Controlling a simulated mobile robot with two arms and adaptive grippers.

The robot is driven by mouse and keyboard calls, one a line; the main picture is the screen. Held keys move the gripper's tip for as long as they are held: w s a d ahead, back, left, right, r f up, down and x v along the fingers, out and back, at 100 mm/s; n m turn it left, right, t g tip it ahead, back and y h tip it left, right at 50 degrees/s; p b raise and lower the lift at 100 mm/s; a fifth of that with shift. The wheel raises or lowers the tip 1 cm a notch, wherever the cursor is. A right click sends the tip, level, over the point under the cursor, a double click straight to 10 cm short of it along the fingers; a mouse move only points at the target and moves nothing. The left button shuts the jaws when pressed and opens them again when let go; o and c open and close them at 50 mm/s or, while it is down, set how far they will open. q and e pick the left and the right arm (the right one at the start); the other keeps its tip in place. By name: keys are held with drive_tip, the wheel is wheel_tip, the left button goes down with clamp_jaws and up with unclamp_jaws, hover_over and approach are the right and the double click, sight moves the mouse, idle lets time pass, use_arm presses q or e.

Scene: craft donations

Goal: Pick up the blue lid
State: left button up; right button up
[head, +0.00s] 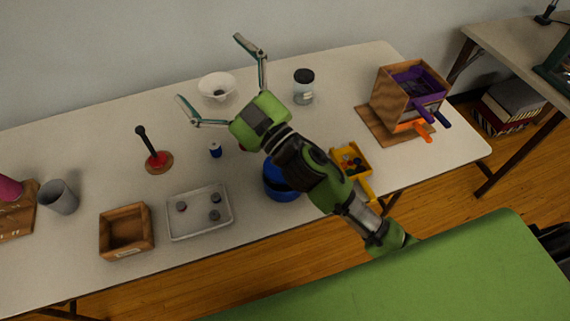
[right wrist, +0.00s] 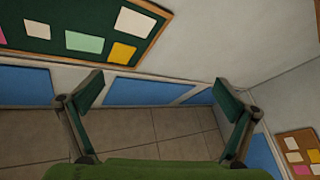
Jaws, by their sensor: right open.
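My right gripper (head: 210,68) reaches over the table from the lower right, and its two fingers are spread wide with nothing between them. In the right wrist view the open fingers (right wrist: 165,90) frame only a wall and floor. A round blue object (head: 283,188) sits on the table under my right forearm, which hides part of it. I cannot tell whether it is a lid, or a container with or without a lid. My gripper is apart from it, farther back and above the table. My left gripper is not in view.
A white bowl (head: 217,86) and a dark-lidded jar (head: 304,87) stand near the gripper. A grey tray (head: 199,230), wooden box (head: 127,250), plunger-like object (head: 158,162) and yellow bin (head: 366,150) stand nearer. A wooden drawer box (head: 393,98) is at right.

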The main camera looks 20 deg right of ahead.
drive_tip(key=s+a+r+n+g+y, duration=0.45)
drive_tip(key=a+n+g+y, duration=0.4)
drive_tip(key=n, duration=0.25)
drive_tip(key=s+a+f+n+g, duration=0.4)
drive_tip(key=s+a+n+g, duration=0.2)
drive_tip(key=n+g, duration=0.2)
drive_tip(key=g+h+p, duration=0.1)
drive_tip(key=g+h, duration=0.2)
drive_tip(key=h, duration=1.7)
hover_over(274, 173)
drive_tip(key=w+d, duration=0.2)
drive_tip(key=d, duration=0.2)
drive_tip(key=shift+y, duration=0.25)
drive_tip(key=f, duration=2.5)
drive_tip(key=shift+a, duration=0.25)
wheel_tip(274, 173, down, 5)
drive_tip(key=shift+d+p, duration=0.1)
drive_tip(key=shift+p, duration=0.95)
drive_tip(key=shift+f, duration=0.25)
drive_tip(key=c, duration=1)
